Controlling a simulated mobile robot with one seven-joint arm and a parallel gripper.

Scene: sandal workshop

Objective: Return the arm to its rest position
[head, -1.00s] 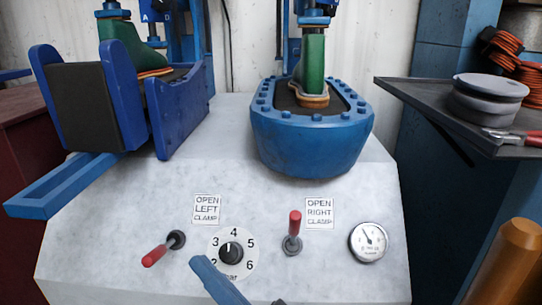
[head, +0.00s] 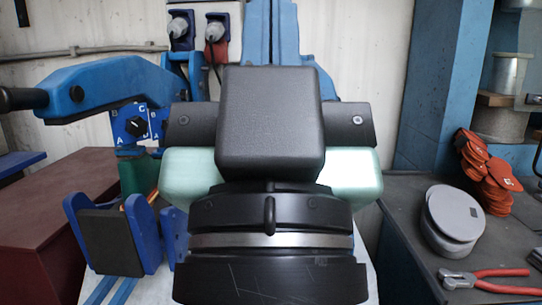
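My gripper (head: 270,130) fills the middle of the head view, close to the camera. I see its black housing, pale green parts on both sides and the black wrist with a silver band below. Its fingertips are hidden, so I cannot tell whether it is open or shut, or whether it holds anything. The arm stands in front of the sandal press and hides the right clamp and most of the white control panel.
The left blue clamp (head: 145,235) is beside my arm at left, below a blue lever arm (head: 100,85). At right, a dark bench (head: 400,225) holds grey discs (head: 452,220), red-handled pliers (head: 490,275) and orange pieces (head: 480,160). A dark red cabinet (head: 40,230) stands at left.

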